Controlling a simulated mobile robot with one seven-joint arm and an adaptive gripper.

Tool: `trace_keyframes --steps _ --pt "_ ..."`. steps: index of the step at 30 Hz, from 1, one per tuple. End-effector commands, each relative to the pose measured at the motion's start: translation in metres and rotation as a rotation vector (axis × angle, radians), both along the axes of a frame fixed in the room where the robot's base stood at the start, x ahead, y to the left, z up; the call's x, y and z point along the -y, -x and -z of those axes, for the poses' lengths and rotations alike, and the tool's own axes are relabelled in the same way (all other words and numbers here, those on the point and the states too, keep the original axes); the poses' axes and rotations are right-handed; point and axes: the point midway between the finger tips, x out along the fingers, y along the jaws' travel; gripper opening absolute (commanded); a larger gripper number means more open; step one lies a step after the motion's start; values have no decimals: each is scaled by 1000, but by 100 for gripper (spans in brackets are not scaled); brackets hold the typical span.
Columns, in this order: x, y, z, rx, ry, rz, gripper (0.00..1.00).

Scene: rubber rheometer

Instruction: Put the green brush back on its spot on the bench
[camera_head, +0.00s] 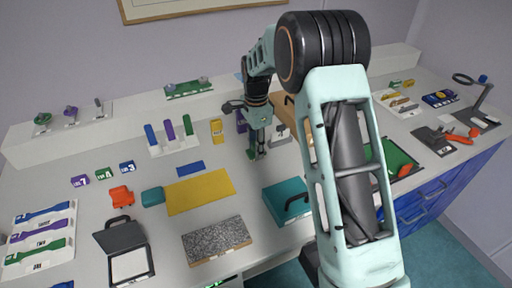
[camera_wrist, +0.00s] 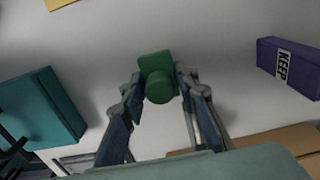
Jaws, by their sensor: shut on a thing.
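The green brush (camera_wrist: 158,80) is between the fingers of my gripper (camera_wrist: 160,92) in the wrist view, seen from above as a round handle over a block-like part. My gripper (camera_head: 257,152) points down over the pale bench (camera_head: 150,215) in the head view, right of the yellow mat and behind the teal box. Its fingers are shut on the brush. Only a little green shows there at the fingertips. Whether the brush touches the bench is hard to tell. I cannot make out a marked spot for it.
A teal box (camera_head: 287,203) stands in front of my gripper. A purple block marked KEEP (camera_wrist: 288,67) is close on the right in the wrist view. A yellow mat (camera_head: 200,191), a speckled slab (camera_head: 217,241) and a white rack (camera_head: 175,147) with coloured upright pieces lie left.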

Motion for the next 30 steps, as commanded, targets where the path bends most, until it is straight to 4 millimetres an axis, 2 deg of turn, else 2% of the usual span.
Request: trace_keyframes --steps 11,12,16,25,30 --pt "0 0 6 1 0 0 6" --pt "0 0 5 1 0 0 32" --pt "0 0 5 1 0 0 46" --pt "0 0 3 1 0 0 46" --pt "0 -1 -16 5 -1 0 46"
